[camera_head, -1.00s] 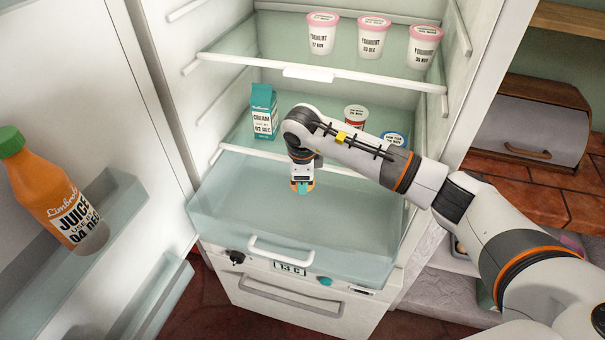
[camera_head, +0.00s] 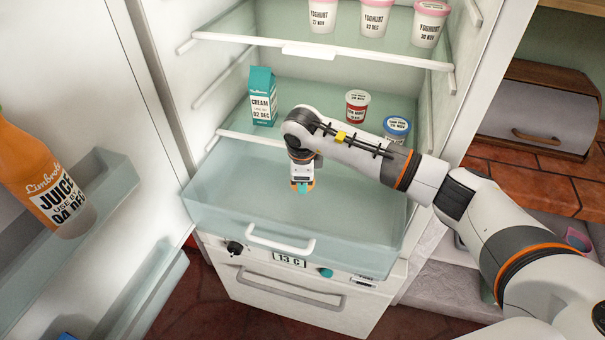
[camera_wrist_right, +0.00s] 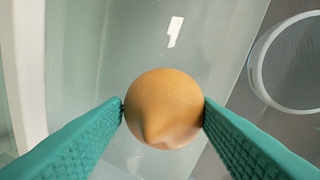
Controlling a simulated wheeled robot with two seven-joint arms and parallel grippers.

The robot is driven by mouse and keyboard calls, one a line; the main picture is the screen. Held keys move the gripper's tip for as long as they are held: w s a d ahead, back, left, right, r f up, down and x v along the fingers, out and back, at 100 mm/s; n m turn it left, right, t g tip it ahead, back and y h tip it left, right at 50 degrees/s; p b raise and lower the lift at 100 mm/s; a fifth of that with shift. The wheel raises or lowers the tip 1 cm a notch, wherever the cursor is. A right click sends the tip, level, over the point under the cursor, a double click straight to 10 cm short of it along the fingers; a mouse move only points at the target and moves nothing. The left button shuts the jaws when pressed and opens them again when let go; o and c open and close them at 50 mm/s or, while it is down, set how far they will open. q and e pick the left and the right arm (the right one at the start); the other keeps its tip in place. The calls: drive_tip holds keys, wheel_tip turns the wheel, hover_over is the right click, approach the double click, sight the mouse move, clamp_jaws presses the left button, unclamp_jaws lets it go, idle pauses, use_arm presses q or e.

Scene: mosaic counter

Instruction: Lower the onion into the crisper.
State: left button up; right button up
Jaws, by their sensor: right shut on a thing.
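The onion (camera_wrist_right: 165,108) is round and golden-brown, with its pointed tip facing the camera in the right wrist view. My right gripper (camera_wrist_right: 163,110) is shut on it, with a teal pad on each side; in the head view the gripper (camera_head: 302,187) hangs pointing down and mostly hides the onion. The crisper (camera_head: 235,200) is a clear, pale-teal drawer at the bottom of the fridge, pulled out, with a white handle (camera_head: 281,243). The gripper is over the crisper's open top. I cannot tell how far the onion is from its floor. My left gripper is not in view.
A shelf above the crisper holds a cream carton (camera_head: 263,98), a red-labelled tub (camera_head: 357,105) and a blue-lidded tub (camera_head: 396,129). Yoghurt pots (camera_head: 375,17) stand on the upper shelf. The open door at left holds a juice bottle (camera_head: 45,185).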

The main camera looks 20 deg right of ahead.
drive_tip(key=shift+s+b+x, duration=0.2)
drive_tip(key=shift+b+x, duration=0.6)
drive_tip(key=shift+x, duration=0.15)
drive_tip(key=shift+s+b+x, duration=0.25)
drive_tip(key=shift+b+x, duration=0.5)
drive_tip(key=shift+x, duration=0.25)
drive_tip(key=shift+a+f+b, duration=0.1)
drive_tip(key=shift+f+b, duration=2)
drive_tip(key=shift+f, duration=0.5)
idle(0.4)
drive_tip(key=o, duration=1.1)
drive_tip(key=p+v, duration=0.8)
drive_tip(key=v, duration=0.4)
drive_tip(key=shift+r, duration=0.1)
